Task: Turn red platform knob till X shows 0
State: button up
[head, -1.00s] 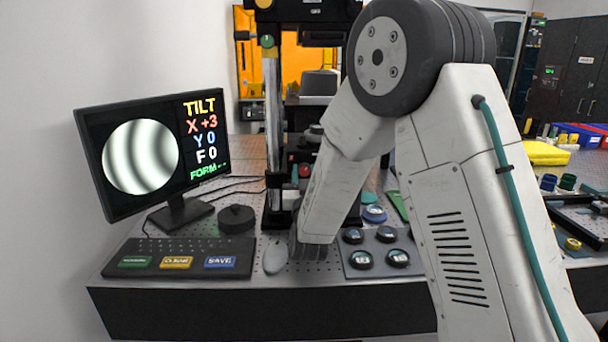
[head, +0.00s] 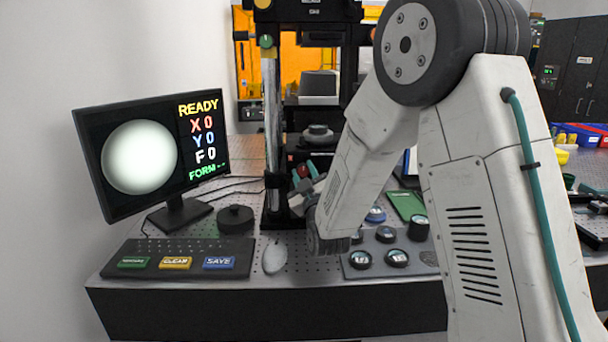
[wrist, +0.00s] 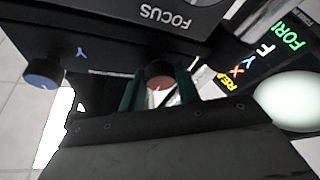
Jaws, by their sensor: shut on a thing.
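The red platform knob (wrist: 160,75) sits between the two teal fingers of my gripper (wrist: 160,92) in the wrist view. My gripper is shut on it. In the head view my gripper (head: 309,176) is at the front of the instrument, with a bit of the red knob (head: 303,171) showing beside it. The monitor (head: 150,150) reads READY, X 0, Y 0, F 0 and FORM, whose value is unclear. Its round picture is pale and without dark bands. The monitor (wrist: 262,68) also shows upside down in the wrist view.
A blue knob (wrist: 42,78) by a Y label and a block marked FOCUS (wrist: 165,12) are close to my gripper. A keypad (head: 185,258), a mouse (head: 275,257) and a black puck (head: 236,218) lie in front. Several round parts stand on a tray (head: 425,268) at right.

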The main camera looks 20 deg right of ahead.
dwell(0.3)
jog(key=o, duration=1)
jog(key=shift+v, duration=3.95)
